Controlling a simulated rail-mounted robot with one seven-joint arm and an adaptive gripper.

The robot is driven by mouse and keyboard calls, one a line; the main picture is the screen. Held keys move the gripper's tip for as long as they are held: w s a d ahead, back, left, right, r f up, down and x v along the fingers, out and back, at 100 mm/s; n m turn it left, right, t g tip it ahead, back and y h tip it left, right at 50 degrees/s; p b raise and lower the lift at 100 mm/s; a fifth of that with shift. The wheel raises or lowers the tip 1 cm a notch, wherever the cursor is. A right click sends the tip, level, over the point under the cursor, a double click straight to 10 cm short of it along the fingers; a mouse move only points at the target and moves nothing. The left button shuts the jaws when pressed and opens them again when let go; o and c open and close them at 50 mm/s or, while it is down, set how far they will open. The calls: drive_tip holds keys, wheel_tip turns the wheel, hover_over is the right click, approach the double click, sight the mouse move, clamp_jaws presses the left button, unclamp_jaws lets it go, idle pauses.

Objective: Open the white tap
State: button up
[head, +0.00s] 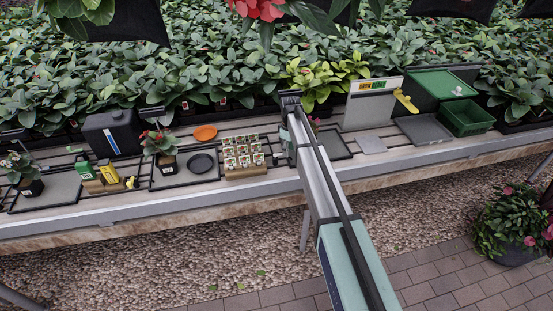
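I cannot make out a white tap with certainty. A small white fitting (458,91) shows on the green panel (435,82) at the back right, too small to tell whether it is a tap. My arm reaches from the bottom right of the middle up to the bench. The dark end near my gripper (290,99) is at the bench's back edge, apart from both. Its fingers cannot be made out.
Dense foliage stands behind.

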drive_tip(key=shift+r+p, duration=1.3)
drive_tip(key=shift+r, duration=2.25)
